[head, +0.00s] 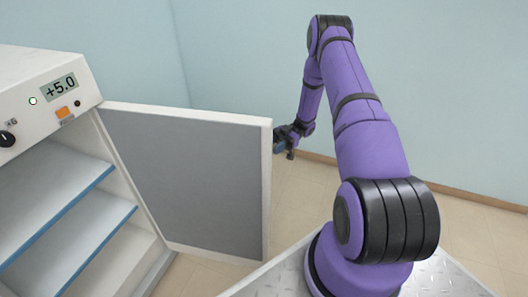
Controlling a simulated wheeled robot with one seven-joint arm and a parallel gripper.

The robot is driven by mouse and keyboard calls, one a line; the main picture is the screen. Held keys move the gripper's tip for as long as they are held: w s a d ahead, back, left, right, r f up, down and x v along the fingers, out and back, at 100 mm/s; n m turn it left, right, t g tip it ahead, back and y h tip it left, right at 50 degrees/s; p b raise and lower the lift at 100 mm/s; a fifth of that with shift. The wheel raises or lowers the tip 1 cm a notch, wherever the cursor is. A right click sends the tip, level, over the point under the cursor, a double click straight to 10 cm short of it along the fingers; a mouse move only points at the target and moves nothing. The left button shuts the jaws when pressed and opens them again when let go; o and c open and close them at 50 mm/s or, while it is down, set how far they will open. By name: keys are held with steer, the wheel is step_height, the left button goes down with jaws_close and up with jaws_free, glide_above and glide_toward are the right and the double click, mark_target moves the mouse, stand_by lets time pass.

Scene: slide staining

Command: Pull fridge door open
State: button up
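The fridge (84,92) stands at the left in the head view. Its door (185,180) is swung wide open, with the grey inner panel facing me and the hinge side at the fridge's right edge. My gripper (289,150) is just right of the door's free edge, partly behind it. Its fingers are small and partly hidden, so I cannot tell whether they are open or shut, or whether they touch the door. The door's outer face and any handle are hidden.
Inside the fridge are blue-edged shelves (75,235), with no items visible on them. A display reading +5.0 (60,88), an orange switch (63,112) and a black knob (6,139) are on its top front. Tiled floor (475,235) is clear at right, before a pale blue wall (460,90).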

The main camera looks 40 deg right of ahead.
steer(key=shift+w+d, duration=0.15)
steer(key=shift+d, duration=0.85)
steer(key=shift+w+d, duration=0.15)
steer(key=shift+d, duration=0.85)
